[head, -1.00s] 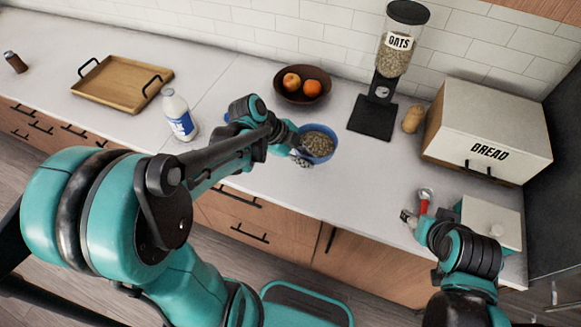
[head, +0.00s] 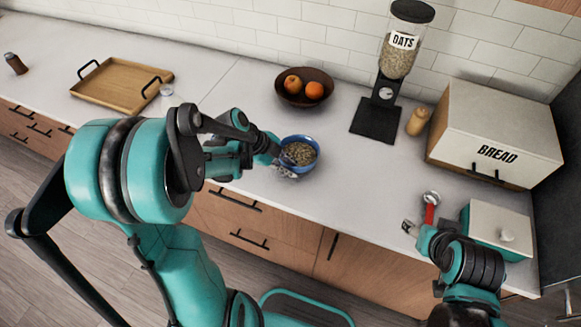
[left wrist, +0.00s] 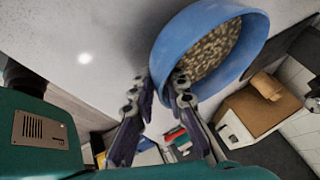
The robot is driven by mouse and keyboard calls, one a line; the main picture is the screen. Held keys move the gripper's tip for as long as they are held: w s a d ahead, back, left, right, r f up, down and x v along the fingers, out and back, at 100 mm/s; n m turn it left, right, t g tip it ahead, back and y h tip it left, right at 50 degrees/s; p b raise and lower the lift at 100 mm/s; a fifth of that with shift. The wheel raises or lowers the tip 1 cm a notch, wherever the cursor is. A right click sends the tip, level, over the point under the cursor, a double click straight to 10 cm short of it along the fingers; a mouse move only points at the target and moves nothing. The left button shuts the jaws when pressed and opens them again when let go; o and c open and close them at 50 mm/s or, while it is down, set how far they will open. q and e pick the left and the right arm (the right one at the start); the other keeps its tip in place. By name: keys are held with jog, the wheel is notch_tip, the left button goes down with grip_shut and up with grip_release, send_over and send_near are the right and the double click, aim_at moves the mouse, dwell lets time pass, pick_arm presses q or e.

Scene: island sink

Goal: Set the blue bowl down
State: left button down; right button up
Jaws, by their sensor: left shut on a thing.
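The blue bowl (head: 313,164), filled with oats (head: 299,153), is upright over the front part of the white counter. My left gripper (head: 284,165) is shut on the near left side of its rim. In the left wrist view the bowl (left wrist: 170,58) sits at the two fingertips (left wrist: 160,86). I cannot tell whether its base touches the counter. My right gripper (head: 409,227) is at the right, beside a red-handled tool (head: 430,213). I cannot tell whether it is open or holds the tool.
A brown fruit bowl (head: 304,100) stands behind the blue bowl. The oats dispenser (head: 376,122), a small jar (head: 417,121), the bread box (head: 482,124) and a pale lidded box (head: 495,228) are to the right. A wooden tray (head: 119,85) lies left. The counter (head: 355,190) right of the bowl is clear.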

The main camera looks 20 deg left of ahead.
pick_arm(q)
jog(key=shift+f, duration=0.2)
jog(key=c, duration=1.5)
grip_release()
jog(key=shift+c, duration=0.2)
jog(key=shift+r, duration=0.15)
jog(key=shift+r, duration=0.25)
jog(key=p+v, duration=0.4)
jog(key=v, duration=0.7)
jog(key=s+d+r+n+t+y, duration=0.2)
jog(key=s+d+n+y, duration=0.1)
jog(key=n, duration=0.6)
jog(key=s+d+r+n+t+y, duration=0.1)
jog(key=s+d+n+t+y, duration=0.1)
jog(key=s+n, duration=0.4)
jog(key=d+n+y, duration=0.1)
jog(key=n, duration=0.3)
jog(key=shift+d+r+n, duration=0.15)
jog(key=shift+r+n, duration=0.15)
jog(key=shift+r, duration=0.1)
